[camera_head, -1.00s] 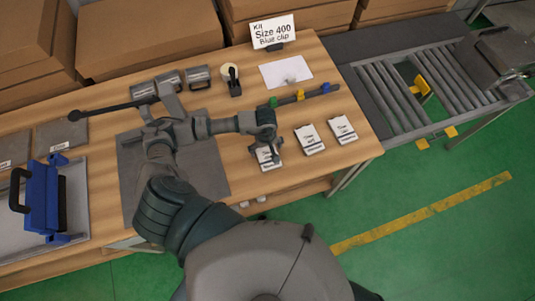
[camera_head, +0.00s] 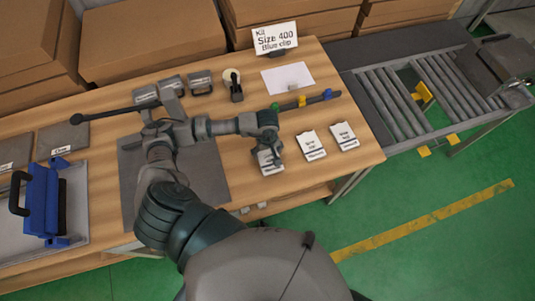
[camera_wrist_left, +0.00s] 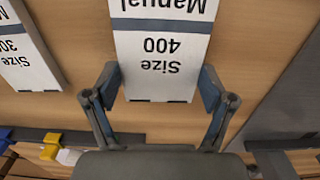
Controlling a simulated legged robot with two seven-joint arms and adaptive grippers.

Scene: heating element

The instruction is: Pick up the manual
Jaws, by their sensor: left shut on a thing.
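The white Size 400 manual (camera_wrist_left: 163,60) lies upside down in the left wrist view, with a dark stripe across it. Its near end is between the two fingers of my left gripper (camera_wrist_left: 158,82), which is shut on it from both sides. In the head view the manual (camera_head: 269,168) is at the front edge of the table, partly hidden by my left gripper (camera_head: 268,150) above it. My right gripper is not in view.
Two more white manuals (camera_head: 311,146) (camera_head: 343,136) lie to the right on the table (camera_head: 362,158). Behind are a rail with coloured clips (camera_head: 303,99), a white sheet (camera_head: 287,77) and a Size 400 blue clip sign (camera_head: 275,39). A roller conveyor (camera_head: 405,105) stands at the right.

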